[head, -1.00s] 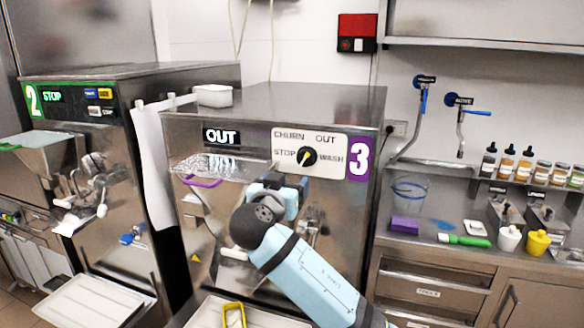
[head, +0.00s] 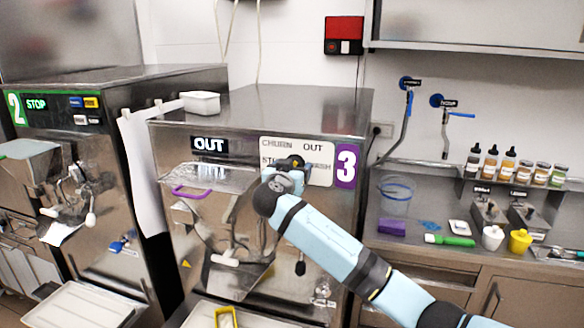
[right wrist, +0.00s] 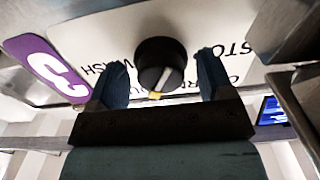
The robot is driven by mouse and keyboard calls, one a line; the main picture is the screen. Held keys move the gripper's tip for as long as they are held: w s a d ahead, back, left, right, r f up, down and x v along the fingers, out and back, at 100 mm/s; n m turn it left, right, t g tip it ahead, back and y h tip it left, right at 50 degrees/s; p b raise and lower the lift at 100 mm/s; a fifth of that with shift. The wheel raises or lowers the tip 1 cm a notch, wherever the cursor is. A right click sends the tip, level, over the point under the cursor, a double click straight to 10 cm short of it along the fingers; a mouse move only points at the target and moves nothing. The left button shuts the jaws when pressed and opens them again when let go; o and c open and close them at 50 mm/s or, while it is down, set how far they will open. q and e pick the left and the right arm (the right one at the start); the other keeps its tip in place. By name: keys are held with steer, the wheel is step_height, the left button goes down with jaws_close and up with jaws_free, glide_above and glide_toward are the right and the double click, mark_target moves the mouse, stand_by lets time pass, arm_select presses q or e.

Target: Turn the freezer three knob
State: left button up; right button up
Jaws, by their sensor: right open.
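The freezer three (head: 260,109) is the steel machine with the purple "3" label (head: 346,165) and an "OUT" display (head: 209,146). Its black knob (right wrist: 160,65) is on a white dial plate (head: 318,150) marked churn, out, stop and wash. My right gripper (right wrist: 160,85) is open, with one finger on each side of the knob in the right wrist view. I cannot tell whether the fingers touch it. In the head view the right gripper (head: 290,168) covers most of the knob. My left gripper is not in view.
Freezer two (head: 70,110) stands to the left with a "STOP" display. A white tub (head: 200,103) sits on top of freezer three. A steel counter (head: 400,255) with bottles, a clear container (head: 396,195) and cups is at the right.

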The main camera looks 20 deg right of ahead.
steer(key=c, duration=0.9)
